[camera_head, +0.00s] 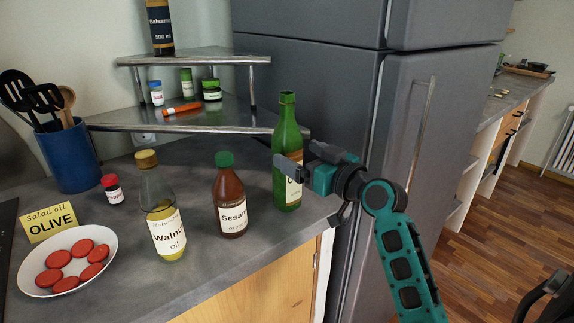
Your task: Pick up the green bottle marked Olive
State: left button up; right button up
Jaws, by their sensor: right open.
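The green bottle (287,135) stands upright near the right end of the grey counter. Its white label shows only an "O"; the rest is hidden by my right gripper. My right gripper (301,158) is open beside the bottle, on its right, at about mid-height. One finger overlaps the bottle in the picture; I cannot tell whether it touches. A yellow card (50,222) reading "Salad oil OLIVE" stands at the left. My left gripper is not in view.
A brown Sesame bottle (231,200) and a Walnut oil bottle (160,215) stand left of the green bottle. A plate (108,240) holds red slices. A metal corner shelf (200,118) is behind. The dark fridge (350,80) stands close behind and right.

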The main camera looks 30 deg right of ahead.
aim_at(287, 145)
jog(key=w, duration=0.5)
jog(key=shift+a+r+p, duration=0.15)
jog(key=shift+a+p, duration=0.15)
jog(key=shift+p, duration=0.05)
jog(key=shift+c, duration=0.8)
jog(key=c, duration=1.3)
jog(key=shift+r, duration=0.1)
jog(key=shift+c, duration=0.8)
